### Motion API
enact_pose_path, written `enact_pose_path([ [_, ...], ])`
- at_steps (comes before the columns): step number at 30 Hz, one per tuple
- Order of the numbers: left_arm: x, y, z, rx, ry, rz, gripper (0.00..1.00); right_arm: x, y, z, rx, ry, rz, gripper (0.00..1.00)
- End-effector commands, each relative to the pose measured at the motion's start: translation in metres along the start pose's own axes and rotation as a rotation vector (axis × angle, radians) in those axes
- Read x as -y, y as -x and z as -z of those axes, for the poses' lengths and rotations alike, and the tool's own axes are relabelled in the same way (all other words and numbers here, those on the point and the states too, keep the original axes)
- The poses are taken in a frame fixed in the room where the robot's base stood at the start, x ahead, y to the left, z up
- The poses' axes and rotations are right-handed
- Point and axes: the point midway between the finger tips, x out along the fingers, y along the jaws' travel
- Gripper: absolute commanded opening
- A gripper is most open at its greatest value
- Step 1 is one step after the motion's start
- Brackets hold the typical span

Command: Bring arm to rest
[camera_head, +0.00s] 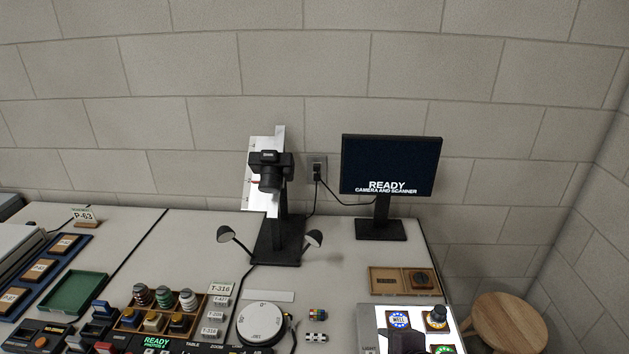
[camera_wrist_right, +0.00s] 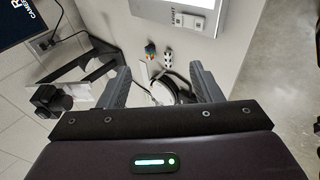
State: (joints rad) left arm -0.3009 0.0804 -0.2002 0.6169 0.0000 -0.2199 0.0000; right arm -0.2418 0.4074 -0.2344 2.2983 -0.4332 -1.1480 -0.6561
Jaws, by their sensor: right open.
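My right gripper (camera_wrist_right: 163,80) shows in the right wrist view with its two dark fingers spread apart. Nothing is between the fingertips. Beyond them, the table with the white round turntable (camera_wrist_right: 163,90) shows in the gap. My left gripper is not in either view.
A camera stand (camera_head: 277,240) with two lamps and a monitor (camera_head: 390,165) reading READY stand at the back. The turntable (camera_head: 262,322), a lit panel (camera_head: 370,320), a wooden tray (camera_head: 382,281) and a green tray (camera_head: 72,293) occupy the table. A stool (camera_head: 508,320) stands right.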

Motion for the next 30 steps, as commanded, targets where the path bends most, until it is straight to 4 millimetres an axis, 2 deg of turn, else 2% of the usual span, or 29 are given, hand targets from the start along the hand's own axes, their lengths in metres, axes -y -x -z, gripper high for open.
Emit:
enact_pose_path([
  [1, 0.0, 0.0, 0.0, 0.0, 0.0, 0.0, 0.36, 0.011, 0.006, -0.006, 0.036, -0.177, 0.031, 0.59],
  [6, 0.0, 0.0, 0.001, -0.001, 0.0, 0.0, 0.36, 0.045, 0.027, -0.03, 0.176, -0.689, 0.12, 0.59],
  [15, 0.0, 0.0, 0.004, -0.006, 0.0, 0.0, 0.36, 0.111, 0.069, -0.055, 0.441, -1.399, 0.251, 0.59],
  [23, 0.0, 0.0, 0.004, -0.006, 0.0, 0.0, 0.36, 0.144, 0.006, -0.065, 0.454, -1.378, 0.267, 0.59],
  [26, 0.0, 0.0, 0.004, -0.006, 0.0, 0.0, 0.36, 0.163, -0.019, -0.069, 0.461, -1.374, 0.277, 0.59],
  [30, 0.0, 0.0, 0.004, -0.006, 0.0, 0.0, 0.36, 0.199, -0.058, -0.077, 0.476, -1.369, 0.295, 0.59],
])
